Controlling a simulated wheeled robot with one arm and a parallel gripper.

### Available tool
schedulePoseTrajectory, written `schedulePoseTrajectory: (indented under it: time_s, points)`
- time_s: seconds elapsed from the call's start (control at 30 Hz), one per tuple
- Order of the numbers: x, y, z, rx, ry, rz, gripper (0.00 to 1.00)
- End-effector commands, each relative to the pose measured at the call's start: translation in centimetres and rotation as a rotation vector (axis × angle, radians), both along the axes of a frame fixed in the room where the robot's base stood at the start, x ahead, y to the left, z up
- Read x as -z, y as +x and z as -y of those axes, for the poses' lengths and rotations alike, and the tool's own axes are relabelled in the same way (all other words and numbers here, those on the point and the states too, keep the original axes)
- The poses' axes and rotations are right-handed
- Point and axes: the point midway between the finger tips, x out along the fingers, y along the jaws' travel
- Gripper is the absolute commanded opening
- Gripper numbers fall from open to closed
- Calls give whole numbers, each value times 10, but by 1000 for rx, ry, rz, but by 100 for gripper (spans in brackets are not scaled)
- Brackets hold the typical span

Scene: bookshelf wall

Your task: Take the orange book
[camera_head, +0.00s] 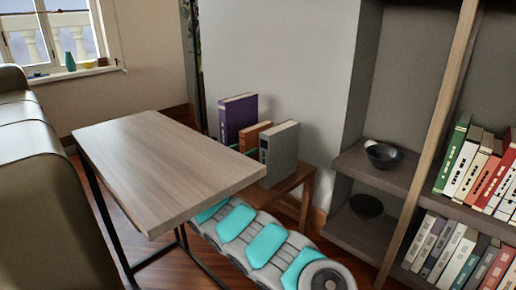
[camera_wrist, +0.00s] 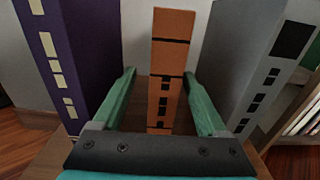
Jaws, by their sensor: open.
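The orange book (camera_head: 254,134) stands upright on a low wooden stand between a purple book and a grey book. In the wrist view the orange book (camera_wrist: 172,70) shows its spine with black markings. My gripper (camera_wrist: 163,80) is open, with one green finger on each side of the orange book. Gaps show between the fingers and the book. In the head view my arm reaches behind the table to the books, and the gripper is mostly hidden by the table and the grey book.
The purple book (camera_wrist: 72,50) is close left of the left finger, and the grey book (camera_wrist: 255,60) close right of the right finger. A wooden table (camera_head: 165,165) stands in front. A bookshelf (camera_head: 425,150) with bowls and books is at right, a sofa (camera_head: 40,190) at left.

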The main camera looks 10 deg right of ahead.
Motion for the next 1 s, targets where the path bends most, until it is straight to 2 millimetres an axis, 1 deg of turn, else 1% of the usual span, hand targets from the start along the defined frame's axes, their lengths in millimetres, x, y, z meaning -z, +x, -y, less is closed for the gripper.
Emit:
schedulePoseTrajectory:
  time_s: [0.23, 0.4, 0.5, 0.6, 0.77, 1.0]
  points:
    - [3, 10, 17, 0, -1, 0, 75]
    - [7, 21, 37, -2, -1, -1, 75]
    - [6, 29, 48, -1, 2, 0, 75]
    - [5, 32, 52, -2, 0, 1, 75]
    - [4, 32, 52, -2, 0, 1, 75]
    - [5, 32, 52, -2, 0, 0, 49]
